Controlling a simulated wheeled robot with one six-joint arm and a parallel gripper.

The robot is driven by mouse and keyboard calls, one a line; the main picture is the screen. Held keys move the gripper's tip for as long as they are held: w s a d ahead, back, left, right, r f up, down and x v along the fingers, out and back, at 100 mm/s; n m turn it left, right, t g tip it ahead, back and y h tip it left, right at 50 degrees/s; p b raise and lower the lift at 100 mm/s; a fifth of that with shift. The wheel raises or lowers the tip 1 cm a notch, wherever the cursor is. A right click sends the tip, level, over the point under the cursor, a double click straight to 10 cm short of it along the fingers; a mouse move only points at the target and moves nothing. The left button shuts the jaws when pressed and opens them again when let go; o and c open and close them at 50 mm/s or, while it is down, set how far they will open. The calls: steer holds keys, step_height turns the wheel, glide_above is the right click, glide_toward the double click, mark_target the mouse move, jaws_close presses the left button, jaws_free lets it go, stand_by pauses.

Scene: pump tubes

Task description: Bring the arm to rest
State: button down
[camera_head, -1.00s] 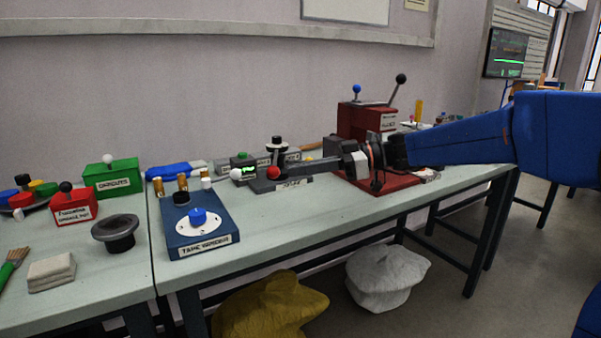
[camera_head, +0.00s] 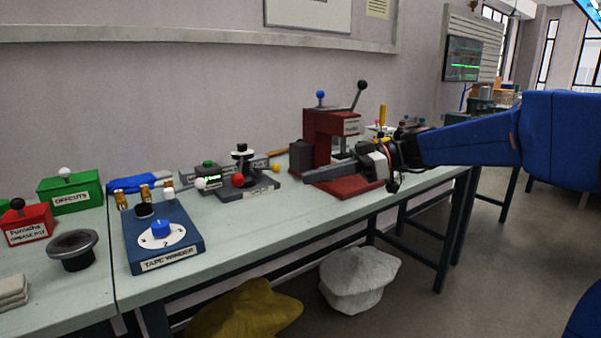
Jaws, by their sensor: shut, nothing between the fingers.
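My gripper (camera_head: 312,179) is at the end of my blue arm, which reaches in from the right. Its grey fingers are shut with nothing between them. They point left, in front of the red press (camera_head: 338,124), and hide part of its base. The fingertips are apart from the small dark device with a red ball (camera_head: 237,180), which stands to their left. I cannot tell how high the fingers are above the bench.
The pale bench (camera_head: 240,240) holds a blue tape winder (camera_head: 162,239), a green offcuts box (camera_head: 70,192), a red box (camera_head: 27,224) and a dark round cup (camera_head: 73,250). A white sack (camera_head: 360,280) and a yellow sack (camera_head: 243,312) lie below.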

steer(key=s+d+f+m+t+h, duration=0.1)
steer(key=s+d+f+m+h, duration=0.35)
steer(key=s+f, duration=0.3)
steer(key=s+d+f+m+t+h, duration=0.1)
steer(key=s+d+f+m+h, duration=0.2)
steer(key=s+d+f+m, duration=0.4)
steer(key=s+d+f+m+t+h, duration=0.3)
steer(key=s+d+f+m+h, duration=0.3)
steer(key=s+d+f, duration=0.3)
steer(key=s+d+h, duration=0.1)
steer(key=s+d, duration=0.1)
steer(key=d, duration=0.1)
steer(key=shift+s+d+m+t+h, duration=0.2)
steer(key=shift+s+m+t+h, duration=0.05)
steer(key=shift+m+t+h, duration=0.15)
stand_by(1.2)
